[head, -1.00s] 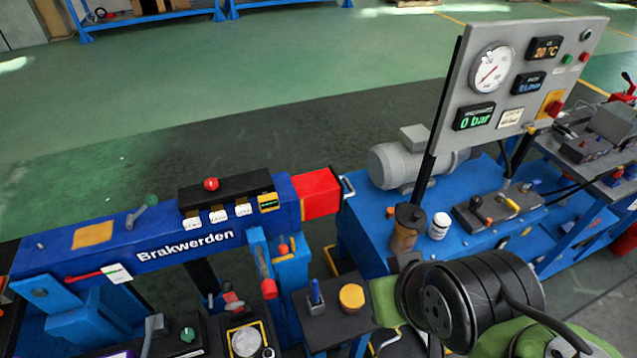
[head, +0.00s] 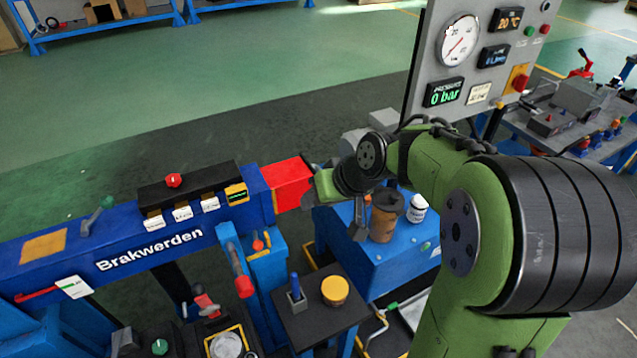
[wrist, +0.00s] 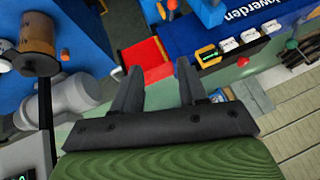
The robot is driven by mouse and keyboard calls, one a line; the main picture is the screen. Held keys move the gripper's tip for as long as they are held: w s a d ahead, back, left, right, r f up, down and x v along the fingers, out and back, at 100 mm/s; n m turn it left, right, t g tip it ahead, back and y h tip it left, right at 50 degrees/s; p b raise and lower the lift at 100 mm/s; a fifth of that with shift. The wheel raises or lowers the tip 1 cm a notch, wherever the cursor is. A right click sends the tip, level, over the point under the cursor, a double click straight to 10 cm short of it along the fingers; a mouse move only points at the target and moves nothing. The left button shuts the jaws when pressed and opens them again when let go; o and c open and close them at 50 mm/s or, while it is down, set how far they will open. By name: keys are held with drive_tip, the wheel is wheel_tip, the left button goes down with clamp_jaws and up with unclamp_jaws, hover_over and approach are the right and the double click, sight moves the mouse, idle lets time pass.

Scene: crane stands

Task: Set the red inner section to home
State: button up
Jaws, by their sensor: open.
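The red inner section (head: 290,184) sticks a short way out of the right end of the blue boom (head: 150,235) marked Brakwerden. It also shows in the wrist view (wrist: 147,60), beyond my fingers, with a small pale handle (wrist: 117,73) on its outer end. My gripper (wrist: 158,68) is open, with nothing between its fingers. In the head view my gripper (head: 313,182) is at the outer end of the red section and hides the handle there. I cannot tell whether it touches.
A brown cup (head: 384,216) and a white jar (head: 418,207) stand on the blue bench to the right. The gauge panel (head: 470,60) reading 0 bar rises behind my arm.

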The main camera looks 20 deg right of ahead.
drive_tip(key=w+d+f+m+t+y+b, duration=0.2)
drive_tip(key=w+d+f+m+t+b, duration=0.15)
drive_tip(key=w+d+f, duration=0.4)
drive_tip(key=w+d+f+m+t+y+b, duration=0.25)
drive_tip(key=w+d+f+t, duration=0.2)
drive_tip(key=d+f, duration=0.45)
drive_tip(key=shift+h, duration=0.45)
drive_tip(key=x, duration=0.5)
drive_tip(key=b+x, duration=0.1)
drive_tip(key=x, duration=0.4)
drive_tip(key=b+x, duration=0.1)
drive_tip(key=x, duration=0.4)
drive_tip(key=shift+w+r, duration=0.2)
drive_tip(key=shift+r, duration=0.15)
drive_tip(key=shift+c, duration=0.3)
clamp_jaws()
